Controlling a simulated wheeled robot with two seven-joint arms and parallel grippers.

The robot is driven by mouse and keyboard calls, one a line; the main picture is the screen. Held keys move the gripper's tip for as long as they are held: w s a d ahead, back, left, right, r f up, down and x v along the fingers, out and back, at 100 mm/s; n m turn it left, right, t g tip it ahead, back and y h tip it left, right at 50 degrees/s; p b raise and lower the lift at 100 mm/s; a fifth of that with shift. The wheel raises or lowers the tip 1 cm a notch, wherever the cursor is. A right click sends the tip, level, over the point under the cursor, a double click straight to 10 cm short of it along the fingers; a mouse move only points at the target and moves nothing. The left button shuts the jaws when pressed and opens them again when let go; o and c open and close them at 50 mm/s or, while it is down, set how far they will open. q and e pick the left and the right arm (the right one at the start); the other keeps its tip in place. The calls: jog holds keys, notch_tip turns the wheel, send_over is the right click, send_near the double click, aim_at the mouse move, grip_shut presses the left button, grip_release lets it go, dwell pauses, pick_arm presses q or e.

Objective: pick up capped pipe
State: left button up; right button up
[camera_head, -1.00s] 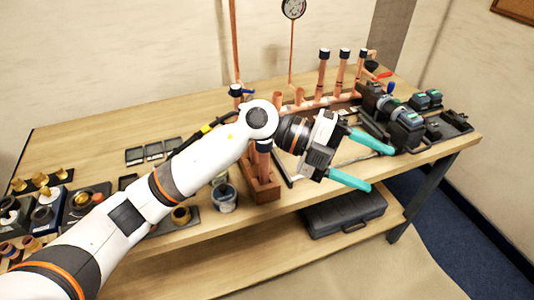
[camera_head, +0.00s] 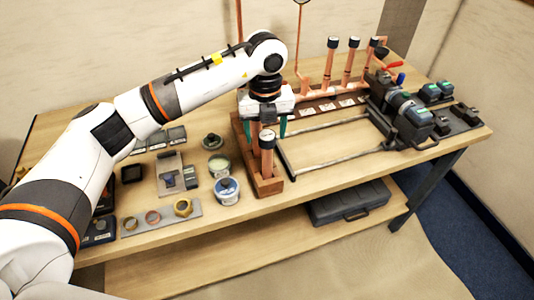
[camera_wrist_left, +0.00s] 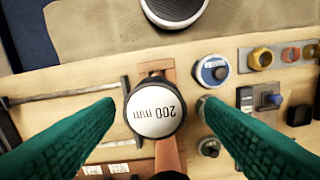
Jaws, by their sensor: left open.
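A copper capped pipe (camera_head: 267,160) stands upright in a wooden block (camera_head: 268,187) at the table's front edge. In the left wrist view its round cap (camera_wrist_left: 155,108) has a white top marked "200 mm", with a dark rim. My left gripper (camera_head: 263,130) points down over the block, close behind the pipe's cap in the head view. Its two teal fingers are open, one on each side of the cap in the left wrist view (camera_wrist_left: 156,104). Whether they touch the pipe cannot be told. My right gripper is not in view.
Several capped copper pipes stand on a manifold (camera_head: 325,92) at the back. A dark metal frame (camera_head: 335,160) lies right of the block. Tubs (camera_head: 227,190) and a tray with rings (camera_head: 160,218) stand left. Tools (camera_head: 410,115) sit at the right.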

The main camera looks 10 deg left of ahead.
aim_at(267, 146)
pick_arm(q)
jog(key=f+p, duration=0.1)
jog(key=f, duration=0.1)
jog(key=f+p, duration=0.2)
jog(key=shift+d+f, duration=0.2)
jog(key=shift+f, duration=0.55)
jog(key=c, duration=1)
